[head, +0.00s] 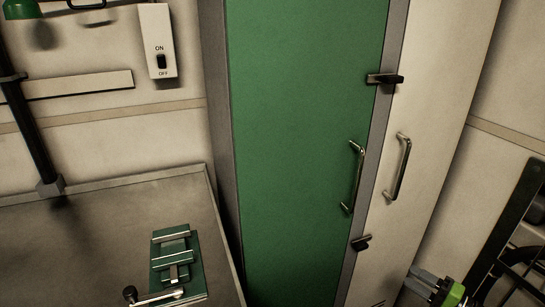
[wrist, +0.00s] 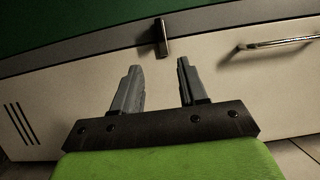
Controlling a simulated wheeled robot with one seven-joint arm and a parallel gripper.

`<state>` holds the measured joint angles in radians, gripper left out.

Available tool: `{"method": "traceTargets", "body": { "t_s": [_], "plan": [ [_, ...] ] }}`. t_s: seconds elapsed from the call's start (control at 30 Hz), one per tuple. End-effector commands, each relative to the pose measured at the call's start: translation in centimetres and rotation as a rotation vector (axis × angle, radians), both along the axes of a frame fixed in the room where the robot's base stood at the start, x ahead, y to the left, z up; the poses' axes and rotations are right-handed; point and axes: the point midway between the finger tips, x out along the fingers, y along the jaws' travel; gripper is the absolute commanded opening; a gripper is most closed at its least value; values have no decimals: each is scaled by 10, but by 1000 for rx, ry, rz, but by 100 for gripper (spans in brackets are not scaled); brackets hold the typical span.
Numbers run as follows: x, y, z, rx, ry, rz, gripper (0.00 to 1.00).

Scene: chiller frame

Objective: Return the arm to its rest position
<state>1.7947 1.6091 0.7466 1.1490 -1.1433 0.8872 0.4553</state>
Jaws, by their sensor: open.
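My gripper (wrist: 156,72) is open and empty in the wrist view, its two grey fingers apart in front of a cream panel (wrist: 75,95). A dark latch (wrist: 161,38) on the panel's edge shows beyond the fingertips. Part of my gripper also shows at the lower right of the head view (head: 440,287), low beside the tall cabinet. The cabinet's green door (head: 300,130) looks closed against the grey frame, with a metal handle (head: 354,178) on its right side. The fingers do not appear to touch the panel or latch.
The cream panel has its own handle (head: 401,166). Dark latches stand at its edge, one high (head: 385,79) and one low (head: 361,242). A grey bench (head: 80,250) at the left carries a green clamp-like fixture (head: 175,262). An ON/OFF switch box (head: 158,42) is on the wall. A dark wheeled frame (head: 510,240) stands at right.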

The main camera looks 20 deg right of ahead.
Motion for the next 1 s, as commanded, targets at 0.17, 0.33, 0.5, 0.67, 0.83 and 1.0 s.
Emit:
{"method": "traceTargets", "body": {
  "t_s": [0.17,0.33,0.5,0.67,0.83,1.0],
  "plan": [
    [29,26,15,-54,74,109,43],
    [89,116,46,-250,312,397,43],
    [107,212,77,-529,539,612,43],
    [90,285,112,-821,683,710,43],
    [44,345,154,-1132,742,710,43],
    [-19,378,187,-1356,704,639,43]
  ]
}}
